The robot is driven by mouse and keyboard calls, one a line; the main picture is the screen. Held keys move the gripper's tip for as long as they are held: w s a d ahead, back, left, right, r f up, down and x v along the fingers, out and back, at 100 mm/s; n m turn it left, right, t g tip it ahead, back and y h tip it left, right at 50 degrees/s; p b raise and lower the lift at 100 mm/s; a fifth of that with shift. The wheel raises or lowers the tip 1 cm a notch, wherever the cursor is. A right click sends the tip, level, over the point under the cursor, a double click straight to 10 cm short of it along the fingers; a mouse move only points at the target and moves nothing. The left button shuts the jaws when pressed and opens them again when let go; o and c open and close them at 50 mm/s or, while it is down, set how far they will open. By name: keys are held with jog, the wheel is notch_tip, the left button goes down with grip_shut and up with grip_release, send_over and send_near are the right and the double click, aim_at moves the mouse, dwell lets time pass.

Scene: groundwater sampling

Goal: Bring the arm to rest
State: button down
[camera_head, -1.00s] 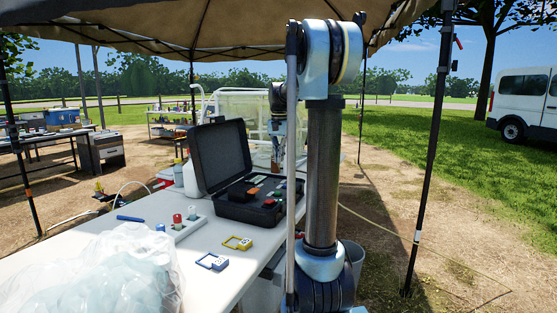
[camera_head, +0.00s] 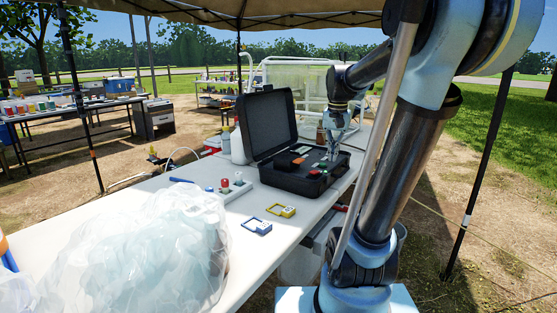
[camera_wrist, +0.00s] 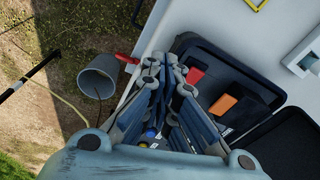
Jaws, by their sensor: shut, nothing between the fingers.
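My arm rises on the right of the head view, and its forearm reaches left toward the open black case (camera_head: 303,180) on the white table (camera_head: 130,196). My gripper (camera_head: 334,150) points down at the right part of the case and looks shut and empty. In the wrist view my gripper (camera_wrist: 168,68) has its fingers together, with nothing held between them. There the case (camera_wrist: 258,90) lies just right of and beyond the fingers, with a red and an orange item in it. Whether the fingertips touch the case cannot be told.
A clear plastic bag (camera_head: 140,255) covers the table's near left. A yellow tag (camera_head: 281,210), a blue tag (camera_head: 256,226) and a small vial rack (camera_head: 232,190) lie before the case. A grey bucket (camera_wrist: 99,76) stands on the ground beside the table. A tent pole (camera_head: 482,170) rises at right.

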jog(key=s+f+n+t, duration=0.1)
jog(key=s+f+n, duration=0.3)
jog(key=s+f, duration=1.3)
jog(key=s, duration=0.3)
jog(key=shift+a+f, duration=0.15)
jog(key=shift+f, duration=0.1)
jog(key=shift+w+f, duration=0.2)
jog(key=shift+w, duration=0.2)
jog(key=c, duration=2.3)
grip_release()
